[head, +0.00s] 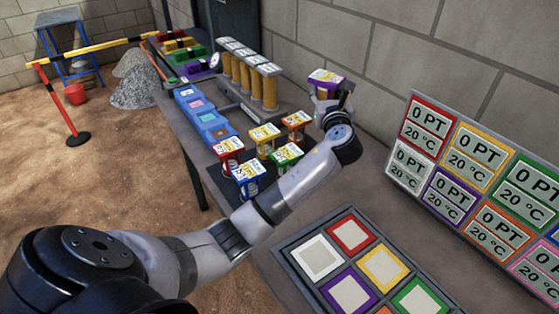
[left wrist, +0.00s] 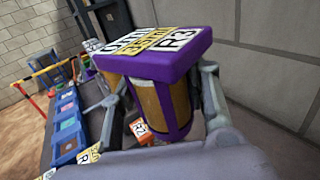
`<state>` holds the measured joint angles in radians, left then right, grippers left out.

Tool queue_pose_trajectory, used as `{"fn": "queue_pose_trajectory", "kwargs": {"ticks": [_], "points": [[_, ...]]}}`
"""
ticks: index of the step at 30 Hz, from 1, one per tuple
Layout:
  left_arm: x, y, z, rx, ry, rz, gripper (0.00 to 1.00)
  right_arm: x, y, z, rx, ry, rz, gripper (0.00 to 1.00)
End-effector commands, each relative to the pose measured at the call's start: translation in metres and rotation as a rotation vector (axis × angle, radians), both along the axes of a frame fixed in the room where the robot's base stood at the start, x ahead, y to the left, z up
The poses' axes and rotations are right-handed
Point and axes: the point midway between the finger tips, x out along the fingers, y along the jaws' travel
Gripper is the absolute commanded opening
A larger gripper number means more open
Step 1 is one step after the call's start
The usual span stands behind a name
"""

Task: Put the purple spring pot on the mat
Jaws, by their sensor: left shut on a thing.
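The purple spring pot (head: 326,79) has a purple top with a white and yellow label. My left gripper (head: 333,103) is shut on it and holds it up near the wall, above the table's back part. In the left wrist view the purple spring pot (left wrist: 160,80) fills the middle, its label ending in "R3", with grey fingers on both sides of its body. The mat (head: 292,246) lies at the front right, a dark board with coloured squares, among them a purple-framed square (head: 348,291). My right gripper is in neither view.
Blue boxes (head: 205,115) and a rack of yellow cylinders (head: 250,80) stand behind. A display panel (head: 470,175) stands right of the mat, by the wall.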

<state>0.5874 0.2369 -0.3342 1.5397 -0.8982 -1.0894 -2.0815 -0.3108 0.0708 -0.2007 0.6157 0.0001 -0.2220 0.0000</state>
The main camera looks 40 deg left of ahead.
Motion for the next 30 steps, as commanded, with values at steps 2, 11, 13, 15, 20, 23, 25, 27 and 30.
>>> {"fn": "queue_pose_trajectory", "kwargs": {"ticks": [2,11,13,15,20,23,25,27,30], "points": [[0.003,0.001,-0.005,0.001,0.003,0.008,0.06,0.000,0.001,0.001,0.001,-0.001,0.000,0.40],[0.003,0.001,-0.081,0.004,0.007,0.009,0.06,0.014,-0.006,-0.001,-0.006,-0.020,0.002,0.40],[0.003,0.001,-0.100,0.003,0.006,0.008,0.06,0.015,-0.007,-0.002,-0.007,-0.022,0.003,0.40],[0.003,0.001,-0.117,0.002,0.005,0.007,0.06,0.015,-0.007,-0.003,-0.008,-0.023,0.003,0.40],[0.003,0.000,-0.145,0.002,0.003,0.007,0.06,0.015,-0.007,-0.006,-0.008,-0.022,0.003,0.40],[0.003,0.000,-0.152,0.001,0.000,0.007,0.06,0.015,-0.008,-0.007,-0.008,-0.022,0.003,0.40],[0.003,0.000,-0.158,0.002,0.001,0.007,0.06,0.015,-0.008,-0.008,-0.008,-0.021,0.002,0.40],[0.003,0.001,-0.169,0.002,0.003,0.007,0.06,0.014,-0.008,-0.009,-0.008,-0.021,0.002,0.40],[0.003,0.000,-0.185,0.002,0.003,0.006,0.06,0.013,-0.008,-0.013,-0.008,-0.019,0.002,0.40]]}}
